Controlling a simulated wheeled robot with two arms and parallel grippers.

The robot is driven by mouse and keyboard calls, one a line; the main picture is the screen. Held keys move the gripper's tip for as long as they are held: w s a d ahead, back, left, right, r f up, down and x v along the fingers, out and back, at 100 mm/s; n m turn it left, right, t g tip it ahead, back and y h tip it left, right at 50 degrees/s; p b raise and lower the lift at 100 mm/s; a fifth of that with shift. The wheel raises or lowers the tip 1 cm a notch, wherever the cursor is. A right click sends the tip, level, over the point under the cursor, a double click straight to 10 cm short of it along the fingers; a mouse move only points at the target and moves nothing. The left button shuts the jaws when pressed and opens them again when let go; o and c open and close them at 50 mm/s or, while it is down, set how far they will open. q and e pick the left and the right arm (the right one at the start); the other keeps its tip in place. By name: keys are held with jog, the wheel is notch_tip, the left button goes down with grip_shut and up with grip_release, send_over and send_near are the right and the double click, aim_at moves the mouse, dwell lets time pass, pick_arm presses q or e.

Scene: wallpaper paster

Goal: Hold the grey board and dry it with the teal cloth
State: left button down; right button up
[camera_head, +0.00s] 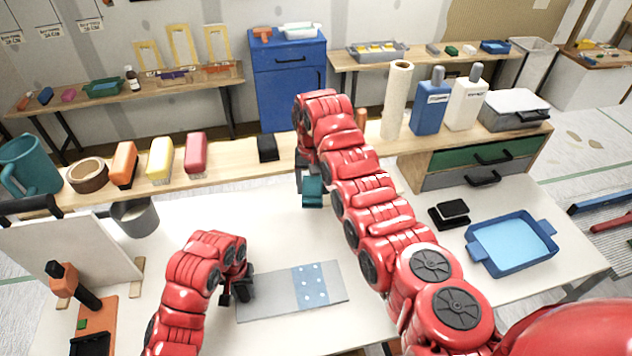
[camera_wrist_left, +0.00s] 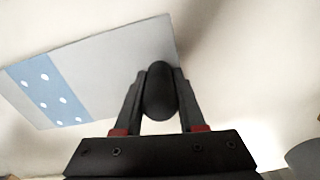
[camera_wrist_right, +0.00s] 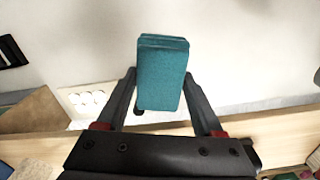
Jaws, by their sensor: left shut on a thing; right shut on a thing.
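The grey board (camera_head: 270,299) lies on the white table in the head view, with a blue band with white spots across it. My left gripper (camera_head: 236,292) is shut at the board's left end; in the left wrist view its fingers close on a dark rounded knob (camera_wrist_left: 160,90) at the end of the board (camera_wrist_left: 110,60). The folded teal cloth (camera_head: 312,191) is held by my right gripper (camera_head: 308,176) above the far part of the table. In the right wrist view the cloth (camera_wrist_right: 162,78) sits between the fingers.
A blue tray (camera_head: 512,243) and a black block (camera_head: 449,213) stand to the right. A raised shelf (camera_head: 230,167) with several items runs along the back. The table around the board is mostly clear.

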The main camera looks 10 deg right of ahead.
aim_at(303, 192)
jog(key=shift+s+a+f+m, duration=0.25)
jog(key=shift+s+a+f, duration=0.1)
jog(key=shift+a, duration=0.2)
jog(key=shift+s+a+f+m, duration=0.25)
jog(key=shift+s+a+f, duration=0.1)
jog(key=shift+a, duration=0.15)
jog(key=shift+s+a+f, duration=0.15)
jog(key=shift+s+a, duration=0.15)
jog(key=shift+a, duration=0.1)
jog(key=s+f+m, duration=0.3)
jog(key=s+m, duration=0.2)
jog(key=s, duration=0.2)
jog(key=s+a+f+m, duration=0.1)
jog(key=s+f+m, duration=0.2)
jog(key=s, duration=0.4)
jog(key=s+f+m, duration=0.3)
jog(key=s+m, duration=0.3)
jog(key=s, duration=0.1)
jog(key=shift+s+a+f+m, duration=0.2)
jog(key=shift+s+a+m, duration=0.1)
jog(key=shift+s, duration=0.1)
jog(key=shift+f, duration=0.1)
jog(key=shift+f, duration=1.15)
jog(key=shift+f, duration=1.35)
jog(key=shift+w+a+r, duration=0.1)
dwell(1.2)
